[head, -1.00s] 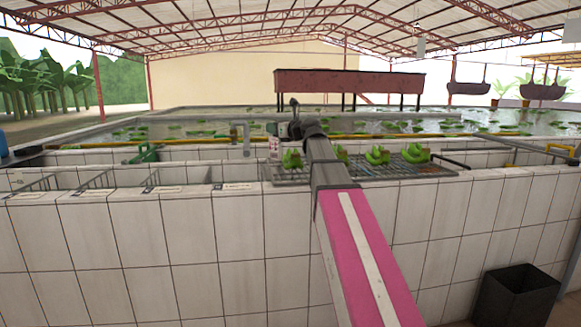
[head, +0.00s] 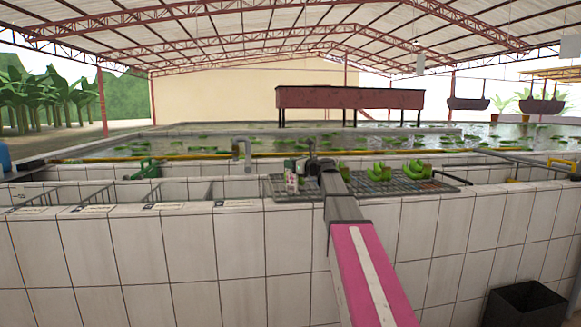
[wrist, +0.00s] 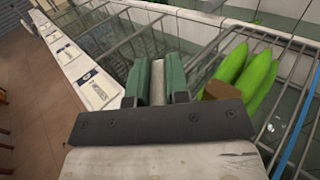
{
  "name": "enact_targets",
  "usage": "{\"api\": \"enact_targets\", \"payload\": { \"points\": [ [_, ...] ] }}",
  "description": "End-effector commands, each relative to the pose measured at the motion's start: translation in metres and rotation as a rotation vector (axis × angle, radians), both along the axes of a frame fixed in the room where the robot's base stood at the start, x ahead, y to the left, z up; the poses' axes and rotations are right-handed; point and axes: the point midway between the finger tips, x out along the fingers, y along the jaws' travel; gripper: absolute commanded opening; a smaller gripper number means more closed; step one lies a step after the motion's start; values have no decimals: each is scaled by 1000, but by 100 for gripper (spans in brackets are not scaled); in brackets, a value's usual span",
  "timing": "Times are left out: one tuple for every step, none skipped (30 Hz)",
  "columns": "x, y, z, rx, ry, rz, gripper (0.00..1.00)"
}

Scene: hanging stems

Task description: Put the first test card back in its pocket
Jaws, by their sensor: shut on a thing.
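My gripper (head: 308,165) is low over the wire rack (head: 440,185) at its left part. Its green fingers show in the wrist view (wrist: 158,84) with a thin grey-white thing between them. In the head view, a small white card with pink marks (head: 291,180) hangs at the gripper, upright; I take it as the test card. Whether its lower edge touches the rack I cannot tell. I cannot make out a pocket for the card in either view.
Green banana hands (head: 417,170) sit on the rack; one bunch (wrist: 248,75) is close right of my fingers. Labels (head: 235,204) lie along the tiled wall top, beside open basins (head: 180,192). A black bin (head: 525,303) stands at the lower right.

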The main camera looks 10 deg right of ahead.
Motion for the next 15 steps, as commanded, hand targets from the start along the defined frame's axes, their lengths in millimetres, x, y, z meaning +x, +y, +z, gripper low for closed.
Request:
{"api": "enact_targets", "payload": {
  "points": [
    [0,0,-5,1,1,0,0],
    [0,0,-6,1,1,0,0],
    [0,0,-7,0,0,0,0],
    [0,0,-7,0,0,0,0],
    [0,0,-6,0,0,-1,0],
    [0,0,-6,-1,-1,0,0],
    [0,0,-6,-1,-1,-1,0],
    [0,0,-6,-1,-1,-1,0],
    [0,0,-6,0,0,0,0],
    [0,0,-7,0,0,0,0],
    [0,0,-8,0,0,0,0],
    [0,0,-9,0,0,0,0],
    [0,0,-8,-1,-1,0,26],
    [0,0,-8,-1,-1,0,36],
    [0,0,-8,-1,-1,0,42]
  ]
}}
